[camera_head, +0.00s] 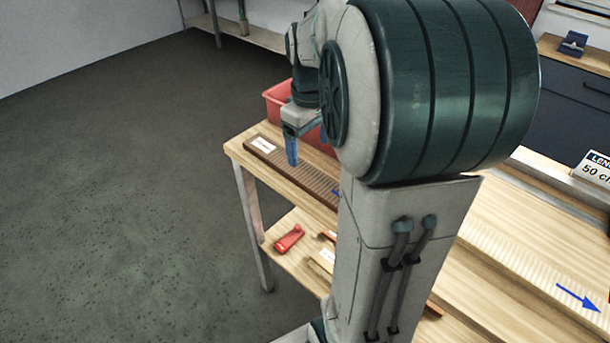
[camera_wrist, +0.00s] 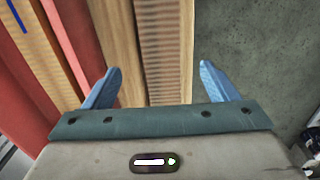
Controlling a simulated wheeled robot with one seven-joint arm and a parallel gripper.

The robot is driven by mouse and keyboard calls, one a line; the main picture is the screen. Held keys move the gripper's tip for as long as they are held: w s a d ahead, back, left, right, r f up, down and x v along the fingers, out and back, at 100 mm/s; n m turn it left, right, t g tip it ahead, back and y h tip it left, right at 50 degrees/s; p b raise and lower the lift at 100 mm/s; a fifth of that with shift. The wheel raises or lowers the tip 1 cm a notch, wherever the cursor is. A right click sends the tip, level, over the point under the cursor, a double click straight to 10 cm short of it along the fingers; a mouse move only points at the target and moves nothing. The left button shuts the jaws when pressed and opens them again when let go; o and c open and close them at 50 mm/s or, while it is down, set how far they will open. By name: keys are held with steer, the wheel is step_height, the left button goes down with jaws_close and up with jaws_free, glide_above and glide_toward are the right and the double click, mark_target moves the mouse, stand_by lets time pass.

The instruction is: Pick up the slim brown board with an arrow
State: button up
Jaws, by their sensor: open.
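The slim brown board (camera_head: 315,183) lies flat near the front edge of the wooden table. It has a ribbed top, a white label at its far end and a blue arrow mark, partly hidden by my arm. My gripper (camera_head: 292,163) points down over this board near its labelled end, open and empty. In the wrist view, a ribbed brown strip (camera_wrist: 165,45) shows between the two blue fingers of my gripper (camera_wrist: 160,80), which stand apart from it on either side. I cannot tell the exact height of the fingertips above it.
A red bin (camera_head: 277,97) stands just behind the board. A lower shelf (camera_head: 285,258) holds a red tool (camera_head: 289,238) and other pieces. A lighter ribbed board (camera_head: 530,265) with a blue arrow lies at right. Open floor (camera_head: 130,190) is at left.

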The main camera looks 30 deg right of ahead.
mark_target(307, 174)
steer(key=f, duration=0.8)
steer(key=shift+w+a+f, duration=0.1)
steer(key=shift+w, duration=0.15)
steer(key=c, duration=1.3)
